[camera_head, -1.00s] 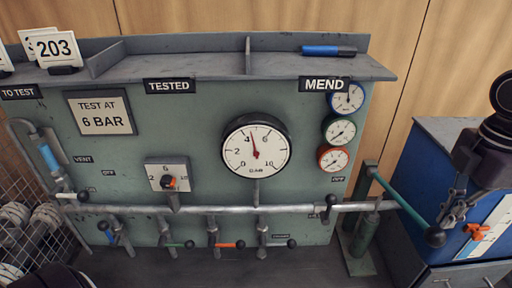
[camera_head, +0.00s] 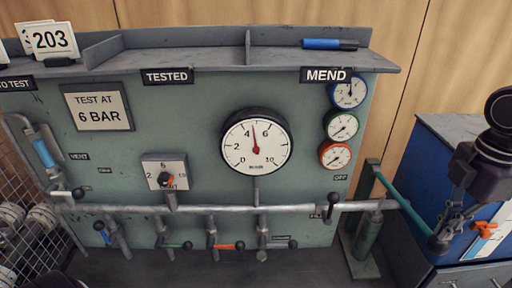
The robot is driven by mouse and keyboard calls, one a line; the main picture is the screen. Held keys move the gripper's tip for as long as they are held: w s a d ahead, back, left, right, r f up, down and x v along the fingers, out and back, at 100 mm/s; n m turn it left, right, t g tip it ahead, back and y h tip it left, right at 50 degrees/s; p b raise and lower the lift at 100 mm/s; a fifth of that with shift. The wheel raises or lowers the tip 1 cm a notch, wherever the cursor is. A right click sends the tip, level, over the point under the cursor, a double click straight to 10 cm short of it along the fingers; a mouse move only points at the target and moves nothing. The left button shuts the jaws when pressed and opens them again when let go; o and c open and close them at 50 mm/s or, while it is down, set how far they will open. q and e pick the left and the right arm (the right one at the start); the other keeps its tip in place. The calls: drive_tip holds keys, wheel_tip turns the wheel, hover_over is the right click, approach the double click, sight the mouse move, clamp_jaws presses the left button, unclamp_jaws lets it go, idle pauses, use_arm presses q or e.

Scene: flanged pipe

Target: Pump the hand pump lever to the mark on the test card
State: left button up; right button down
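The test card (camera_head: 97,107) on the panel reads "TEST AT 6 BAR". The large gauge (camera_head: 271,158) has its red needle just left of straight up, between 4 and 6, close to 5. The hand pump (camera_head: 368,235) stands right of the panel. Its green lever (camera_head: 402,204) slopes down to the right and ends in a dark knob (camera_head: 438,244). My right gripper (camera_head: 448,228) is at the knob end, its fingers overlapping it in view; I cannot tell whether they are closed on it. My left gripper is not clearly visible.
A blue cabinet (camera_head: 435,140) with an orange item (camera_head: 485,229) is close behind my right gripper. A pipe (camera_head: 230,209) with several valve handles crosses the panel. A wire basket (camera_head: 30,180) stands at left. A blue marker (camera_head: 322,44) lies on the shelf.

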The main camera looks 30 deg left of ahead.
drive_tip(key=shift+f+b, duration=2.2)
drive_tip(key=shift+f, duration=1.3)
drive_tip(key=f+b, duration=0.1)
drive_tip(key=f, duration=0.1)
drive_tip(key=p, duration=0.8)
approach(432, 248)
drive_tip(key=shift+w+d+f, duration=0.25)
drive_tip(key=shift+w, duration=0.35)
drive_tip(key=shift+w+d+f, duration=0.2)
drive_tip(key=shift+w, duration=0.35)
drive_tip(key=shift+f, duration=0.15)
